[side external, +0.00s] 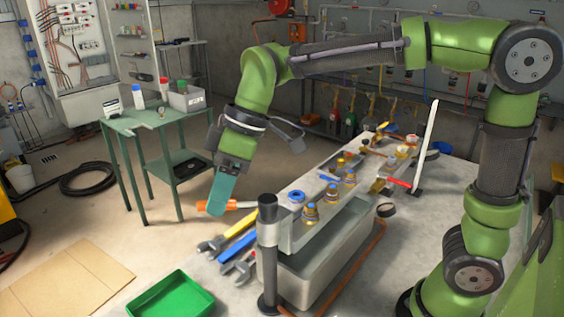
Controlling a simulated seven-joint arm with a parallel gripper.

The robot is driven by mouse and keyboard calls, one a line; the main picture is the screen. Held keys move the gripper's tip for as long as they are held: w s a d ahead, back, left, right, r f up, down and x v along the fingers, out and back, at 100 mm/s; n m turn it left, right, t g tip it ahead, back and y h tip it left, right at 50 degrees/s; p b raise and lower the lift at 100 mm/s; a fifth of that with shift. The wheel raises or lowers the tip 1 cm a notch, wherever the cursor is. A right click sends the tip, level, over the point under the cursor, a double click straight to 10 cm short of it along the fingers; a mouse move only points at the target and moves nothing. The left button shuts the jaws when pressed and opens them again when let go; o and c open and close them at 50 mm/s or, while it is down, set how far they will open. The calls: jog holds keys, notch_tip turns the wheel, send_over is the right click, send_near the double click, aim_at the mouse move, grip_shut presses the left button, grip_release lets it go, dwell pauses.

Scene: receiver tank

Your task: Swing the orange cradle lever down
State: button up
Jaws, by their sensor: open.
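The orange lever handle (203,205) sticks out to the left from the near end of the metal cradle rail (318,205), roughly level. My gripper (218,210) points down at the handle, and its teal finger hides the middle of it. The gripper is open. Only one finger shows clearly, so I cannot tell whether the handle lies between the jaws or whether they touch it.
A dark post (267,255) stands at the rail's near end. Wrenches (232,248) and a green tray (172,300) lie below. A grey trough (320,262) sits under the rail, which carries several brass fittings. A green side table (150,122) stands behind left.

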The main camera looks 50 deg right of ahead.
jog(key=shift+c, duration=0.3)
grip_shut()
